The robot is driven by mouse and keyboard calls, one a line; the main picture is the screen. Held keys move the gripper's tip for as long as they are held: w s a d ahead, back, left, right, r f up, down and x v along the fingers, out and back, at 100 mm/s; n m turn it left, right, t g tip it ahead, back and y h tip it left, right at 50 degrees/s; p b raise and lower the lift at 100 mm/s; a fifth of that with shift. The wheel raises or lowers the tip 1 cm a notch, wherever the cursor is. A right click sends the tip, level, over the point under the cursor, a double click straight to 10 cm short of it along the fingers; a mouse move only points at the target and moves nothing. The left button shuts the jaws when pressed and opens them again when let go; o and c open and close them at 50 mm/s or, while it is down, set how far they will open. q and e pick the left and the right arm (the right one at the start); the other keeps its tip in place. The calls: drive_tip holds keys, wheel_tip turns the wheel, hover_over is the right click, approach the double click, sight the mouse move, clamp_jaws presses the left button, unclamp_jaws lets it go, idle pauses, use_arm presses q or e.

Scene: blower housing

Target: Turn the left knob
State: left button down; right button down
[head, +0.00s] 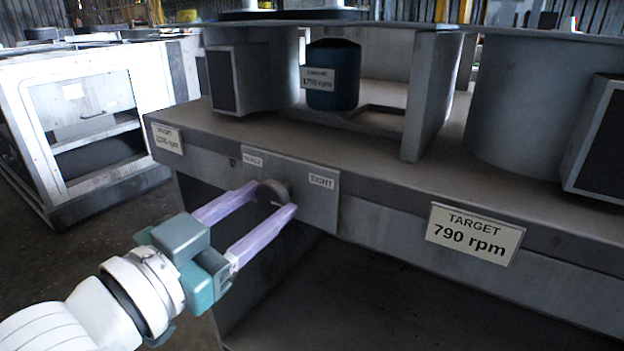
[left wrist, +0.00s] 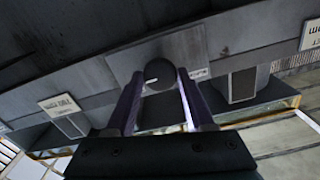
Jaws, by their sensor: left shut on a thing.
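The left knob (head: 271,192) is a dark round knob on a grey plate on the front of the housing bench. The plate carries a small label on its left and a "TIGHT" label (head: 321,181) on its right. My left gripper (head: 274,198) has its two pale purple fingers on either side of the knob and is shut on it. In the left wrist view the knob (left wrist: 158,75) sits between the fingertips, with a small light mark on its face. My right gripper is not in view.
A "TARGET 790 rpm" sign (head: 474,235) is on the bench front to the right. A blue cylinder (head: 332,76) with an rpm label stands on the bench. A white cabinet (head: 92,115) stands at the left. Below the knob plate is an open dark space.

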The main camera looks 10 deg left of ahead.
use_arm(q)
drive_tip(key=shift+m, duration=1)
drive_tip(key=shift+c, duration=1.4)
unclamp_jaws()
drive_tip(key=p+v, duration=0.2)
drive_tip(key=v, duration=0.8)
drive_tip(key=shift+r+p, duration=0.1)
drive_tip(key=shift+p, duration=0.2)
